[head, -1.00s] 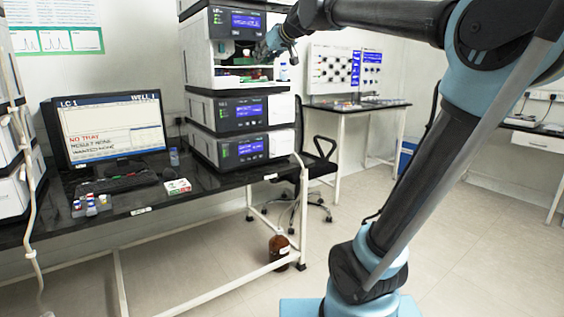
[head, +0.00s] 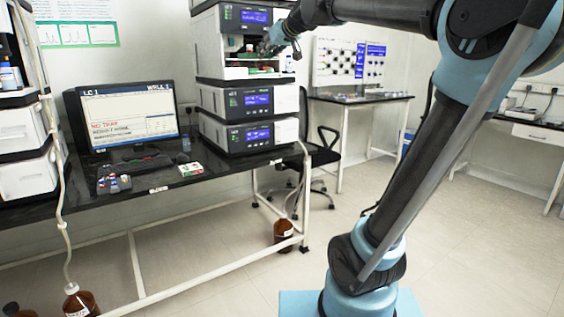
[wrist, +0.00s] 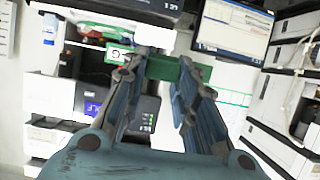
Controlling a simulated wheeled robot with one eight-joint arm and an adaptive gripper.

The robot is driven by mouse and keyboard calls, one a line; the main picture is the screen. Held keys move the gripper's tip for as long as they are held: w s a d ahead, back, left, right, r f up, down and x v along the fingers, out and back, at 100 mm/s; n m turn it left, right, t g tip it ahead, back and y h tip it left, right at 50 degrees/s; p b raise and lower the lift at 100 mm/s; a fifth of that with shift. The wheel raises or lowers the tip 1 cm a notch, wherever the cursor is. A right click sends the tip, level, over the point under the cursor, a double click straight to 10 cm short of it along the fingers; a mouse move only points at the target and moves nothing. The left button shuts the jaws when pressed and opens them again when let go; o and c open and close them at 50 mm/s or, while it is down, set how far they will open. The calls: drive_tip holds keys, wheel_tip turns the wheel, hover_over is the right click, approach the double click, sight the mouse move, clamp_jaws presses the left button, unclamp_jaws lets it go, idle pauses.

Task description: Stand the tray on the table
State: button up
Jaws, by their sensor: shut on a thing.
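In the wrist view, my gripper (wrist: 160,66) has its two fingers on either side of a green piece, which looks like the tray (wrist: 163,69). Its far side and contents are hidden. In the head view my gripper (head: 273,44) is small and dark, in front of the open bay (head: 250,66) of the instrument stack, high above the table. The tray cannot be made out clearly there. The table (head: 220,168) is a black bench top on white legs, with bare surface in front of the stack.
On the table stand a monitor (head: 128,116) reading "NO TRAY", a keyboard (head: 137,165), small vials (head: 114,184) and a small white, red and green box (head: 190,169). Brown bottles (head: 283,233) stand on the floor. A black chair (head: 322,150) is behind the table's right end.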

drive_tip(key=w+d+f+m+t+h, duration=0.1)
drive_tip(key=w+d+f, duration=0.4)
drive_tip(key=w+f, duration=0.5)
drive_tip(key=w+d+f+m+h, duration=0.1)
drive_tip(key=w+d+f, duration=0.45)
drive_tip(key=f, duration=0.85)
drive_tip(key=d+f, duration=0.7)
drive_tip(key=f, duration=0.5)
drive_tip(key=d+f+m+h, duration=0.1)
drive_tip(key=d+f, duration=0.6)
drive_tip(key=f, duration=0.5)
drive_tip(key=shift+s+d+f+t, duration=0.2)
drive_tip(key=shift+s+f+t, duration=0.05)
drive_tip(key=shift+f+t, duration=0.1)
drive_tip(key=shift+d, duration=0.1)
